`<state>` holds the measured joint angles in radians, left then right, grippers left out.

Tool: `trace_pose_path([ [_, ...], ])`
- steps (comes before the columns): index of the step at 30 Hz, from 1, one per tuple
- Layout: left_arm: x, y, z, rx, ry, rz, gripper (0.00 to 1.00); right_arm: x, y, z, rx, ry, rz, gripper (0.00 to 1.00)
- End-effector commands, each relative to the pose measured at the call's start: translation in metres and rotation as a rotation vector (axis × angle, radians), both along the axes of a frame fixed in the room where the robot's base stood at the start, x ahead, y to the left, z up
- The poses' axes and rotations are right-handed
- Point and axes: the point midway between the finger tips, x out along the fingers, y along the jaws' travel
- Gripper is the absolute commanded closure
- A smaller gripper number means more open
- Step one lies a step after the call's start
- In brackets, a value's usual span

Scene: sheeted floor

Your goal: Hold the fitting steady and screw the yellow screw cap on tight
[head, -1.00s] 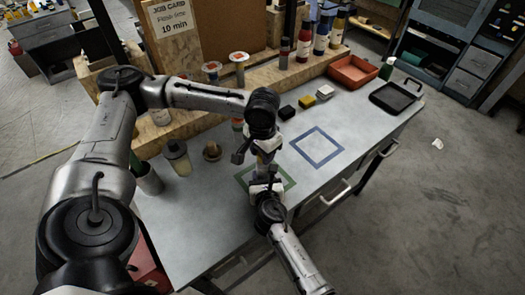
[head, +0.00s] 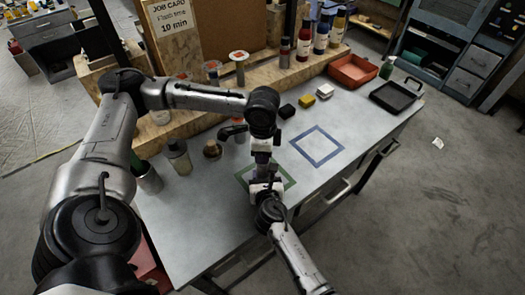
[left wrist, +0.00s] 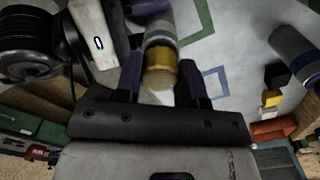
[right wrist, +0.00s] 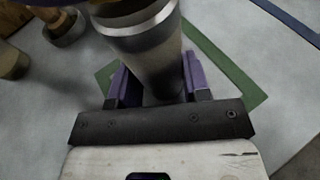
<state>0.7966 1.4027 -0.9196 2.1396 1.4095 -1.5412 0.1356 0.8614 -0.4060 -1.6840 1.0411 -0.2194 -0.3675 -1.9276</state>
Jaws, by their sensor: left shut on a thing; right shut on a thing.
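The grey metal fitting (right wrist: 148,60) stands between the purple fingers of my right gripper (right wrist: 156,74), which is shut on it above the green-taped square. In the left wrist view the yellow screw cap (left wrist: 160,78) sits at the end of the fitting (left wrist: 158,30). My left gripper (left wrist: 162,68) is shut around the cap. In the head view my left gripper (head: 263,147) is directly above my right gripper (head: 265,182), with the fitting mostly hidden between them. The cap is hidden there, and its thread cannot be seen.
A blue-taped square (head: 317,146) lies empty to the right. Small black, yellow and white blocks (head: 307,101) lie behind it. Jars (head: 178,157) stand at the left, bottles line the wooden shelf (head: 285,78), and a red tray (head: 353,70) and black tray (head: 396,97) are at the back right.

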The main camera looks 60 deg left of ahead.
Motion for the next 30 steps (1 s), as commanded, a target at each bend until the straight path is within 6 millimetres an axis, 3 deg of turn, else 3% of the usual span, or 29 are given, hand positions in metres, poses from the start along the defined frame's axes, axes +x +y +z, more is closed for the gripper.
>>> trace_pose_path([
  [16,0.0002,-0.0020,0.0008,-0.005,-0.004,-0.751,0.88,-0.0008,0.0003,-0.0004,-0.001,0.001,0.001,0.81],
  [21,0.0002,-0.0019,0.0010,-0.004,-0.004,-0.852,0.88,-0.0006,0.0003,-0.0003,-0.001,0.001,0.001,0.81],
  [29,0.0002,-0.0017,0.0010,-0.004,-0.003,-0.867,0.88,-0.0004,0.0001,-0.0004,-0.001,0.000,0.000,0.81],
  [30,0.0002,-0.0017,0.0010,-0.004,-0.003,-0.866,0.63,-0.0004,0.0001,-0.0004,-0.001,0.000,0.000,0.81],
])
